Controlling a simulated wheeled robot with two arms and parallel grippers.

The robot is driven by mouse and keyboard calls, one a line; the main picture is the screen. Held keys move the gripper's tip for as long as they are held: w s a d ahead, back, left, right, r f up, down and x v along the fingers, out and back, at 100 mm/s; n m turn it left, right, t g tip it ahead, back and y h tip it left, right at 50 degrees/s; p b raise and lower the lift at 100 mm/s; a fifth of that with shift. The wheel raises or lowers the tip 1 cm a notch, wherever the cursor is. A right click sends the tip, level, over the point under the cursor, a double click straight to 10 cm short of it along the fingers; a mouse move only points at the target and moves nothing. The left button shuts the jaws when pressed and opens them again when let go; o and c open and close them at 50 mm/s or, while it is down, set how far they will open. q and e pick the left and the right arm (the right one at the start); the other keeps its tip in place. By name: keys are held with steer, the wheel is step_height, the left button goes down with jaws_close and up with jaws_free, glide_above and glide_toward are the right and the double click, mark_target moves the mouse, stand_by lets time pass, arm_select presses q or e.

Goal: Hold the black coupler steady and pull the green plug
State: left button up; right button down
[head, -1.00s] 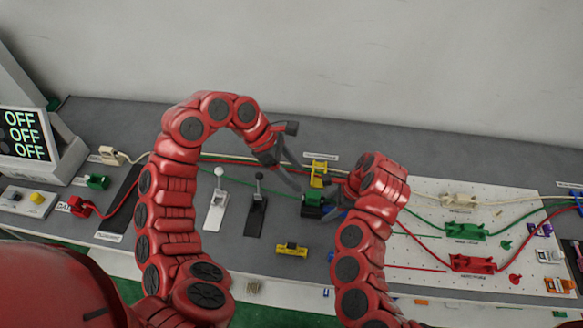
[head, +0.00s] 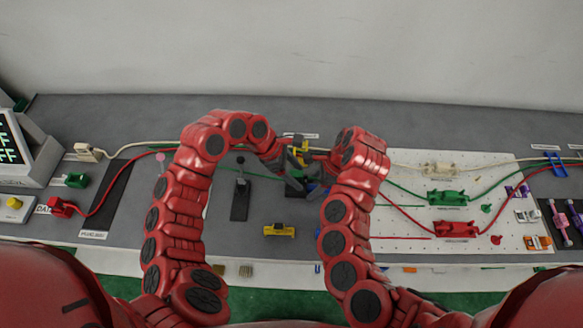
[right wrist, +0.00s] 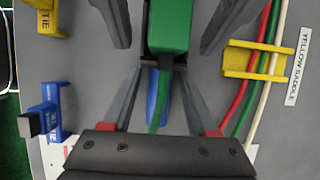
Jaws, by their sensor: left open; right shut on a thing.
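The green plug (right wrist: 168,32) shows at the top middle of the right wrist view, with its green cable (right wrist: 160,115) running down from it. Dark parts of the black coupler (right wrist: 143,22) show beside it. My right gripper (right wrist: 166,66) is shut on the green plug, its fingers on either side of its near end. My left gripper's fingers stand apart to either side of the plug and coupler at the top of that view, open and not touching them. In the head view, my left gripper (head: 290,172) is close to my right gripper (head: 318,186), and they largely hide plug and coupler.
A yellow saddle (right wrist: 255,60) holds red, green and white cables beside the fingers. A blue clip (right wrist: 50,108) stands at the left. In the head view, a black lever (head: 240,190) and a yellow block (head: 279,230) are near the arms. A white pegboard (head: 400,215) lies right.

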arm_select(q)
jaws_close()
stand_by(0.7)
